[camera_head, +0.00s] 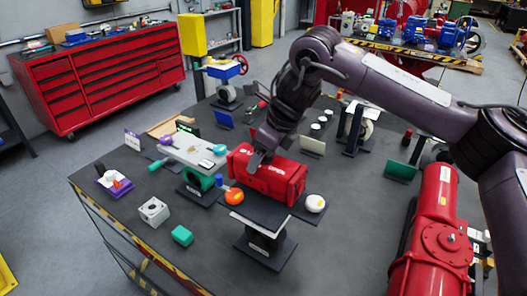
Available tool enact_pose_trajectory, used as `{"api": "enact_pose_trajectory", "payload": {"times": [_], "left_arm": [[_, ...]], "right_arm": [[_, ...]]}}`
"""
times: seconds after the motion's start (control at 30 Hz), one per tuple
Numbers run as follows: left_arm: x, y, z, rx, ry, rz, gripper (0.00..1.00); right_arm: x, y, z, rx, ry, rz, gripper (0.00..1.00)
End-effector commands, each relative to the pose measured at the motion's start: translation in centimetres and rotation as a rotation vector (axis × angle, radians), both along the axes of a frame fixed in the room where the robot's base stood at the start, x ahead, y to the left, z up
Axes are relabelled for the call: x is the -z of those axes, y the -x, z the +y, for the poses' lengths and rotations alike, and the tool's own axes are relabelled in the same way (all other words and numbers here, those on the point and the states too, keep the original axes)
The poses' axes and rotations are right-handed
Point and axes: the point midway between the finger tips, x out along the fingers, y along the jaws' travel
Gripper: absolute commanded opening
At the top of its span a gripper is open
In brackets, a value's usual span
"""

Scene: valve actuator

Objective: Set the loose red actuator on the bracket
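The loose red actuator (283,181), a boxy red body with white markings, is at the middle of the table, just behind the top plate of a black bracket (262,213). I cannot tell whether it touches the bracket or is raised. My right gripper (258,160) comes down from above onto the actuator's upper left part, with a grey finger against it. The other finger is hidden, so its grip is unclear. My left gripper is not in view. A larger red actuator (437,235) lies at the right of the table.
An orange knob (234,196) and a white-topped round part (315,203) flank the bracket. A green-based valve with a grey plate (194,151) stands to the left. A metal cube (153,211) and a green block (182,235) lie at front left. The table front right of the bracket is clear.

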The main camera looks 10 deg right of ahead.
Motion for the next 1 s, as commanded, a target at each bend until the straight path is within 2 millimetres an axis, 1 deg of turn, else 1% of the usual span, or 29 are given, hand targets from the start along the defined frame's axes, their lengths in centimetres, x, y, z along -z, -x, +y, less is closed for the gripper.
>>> {"api": "enact_pose_trajectory", "payload": {"times": [0.03,0.33,1.0], "left_arm": [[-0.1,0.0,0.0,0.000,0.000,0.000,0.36],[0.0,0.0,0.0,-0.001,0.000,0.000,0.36],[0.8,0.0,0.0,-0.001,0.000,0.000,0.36]], "right_arm": [[-0.5,-0.1,0.1,0.000,-0.005,-0.008,0.00],[-0.4,-0.1,0.1,0.000,-0.005,-0.008,0.00],[0.9,-0.1,0.1,0.000,-0.005,-0.008,0.00]]}}
